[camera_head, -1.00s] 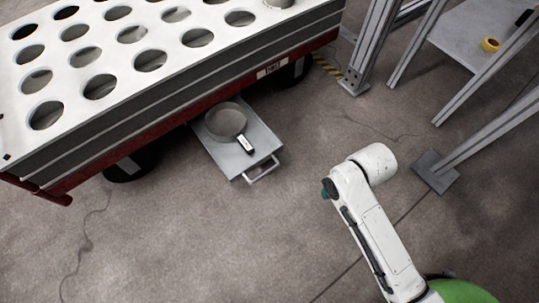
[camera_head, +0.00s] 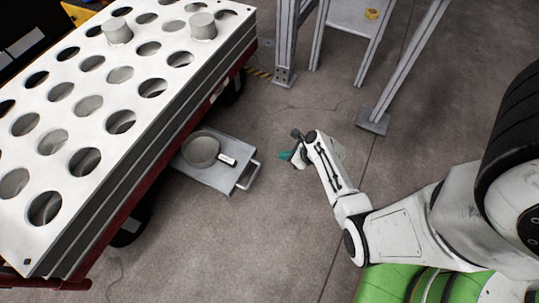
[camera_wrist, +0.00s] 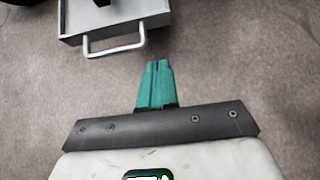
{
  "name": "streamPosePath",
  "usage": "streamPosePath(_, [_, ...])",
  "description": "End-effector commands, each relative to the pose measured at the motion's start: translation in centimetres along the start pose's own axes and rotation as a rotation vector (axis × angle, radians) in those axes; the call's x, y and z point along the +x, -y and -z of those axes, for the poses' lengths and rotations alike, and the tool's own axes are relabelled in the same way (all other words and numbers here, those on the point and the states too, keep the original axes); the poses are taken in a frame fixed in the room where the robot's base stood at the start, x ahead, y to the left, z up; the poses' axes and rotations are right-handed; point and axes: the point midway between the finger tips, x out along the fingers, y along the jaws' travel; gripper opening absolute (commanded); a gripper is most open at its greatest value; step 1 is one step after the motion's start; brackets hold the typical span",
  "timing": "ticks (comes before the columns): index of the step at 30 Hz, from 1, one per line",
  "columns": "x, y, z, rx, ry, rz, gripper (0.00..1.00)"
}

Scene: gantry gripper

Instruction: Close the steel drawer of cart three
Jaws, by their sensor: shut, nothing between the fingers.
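The steel drawer (camera_head: 213,178) sticks out from under the side of the cart (camera_head: 150,146), low over the floor. It holds a round grey bowl-like part (camera_head: 201,150) and a small black-and-white item (camera_head: 228,160). The drawer's bar handle (camera_head: 250,175) faces my arm; in the wrist view the handle (camera_wrist: 117,49) is ahead and a little left of my fingertips. My gripper (camera_head: 286,155) has teal fingers and is to the right of the handle, apart from it. In the wrist view my gripper (camera_wrist: 158,66) is shut and empty.
The cart's top is a white plate with round holes, and two grey cylinders (camera_head: 203,26) stand in it. Metal frame legs (camera_head: 373,122) stand on the floor behind my gripper. The floor in front of the drawer is clear.

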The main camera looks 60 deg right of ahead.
Motion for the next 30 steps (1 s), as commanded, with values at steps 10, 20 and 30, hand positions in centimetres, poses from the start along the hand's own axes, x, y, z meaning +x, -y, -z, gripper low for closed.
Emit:
streamPosePath(10, [5.9,-0.1,0.4,-0.006,0.000,-0.002,0.00])
streamPosePath(20, [10.5,-0.1,-0.6,-0.012,0.001,-0.004,0.00])
streamPosePath(30, [12.1,-0.2,-2.7,-0.009,-0.001,-0.003,0.00])
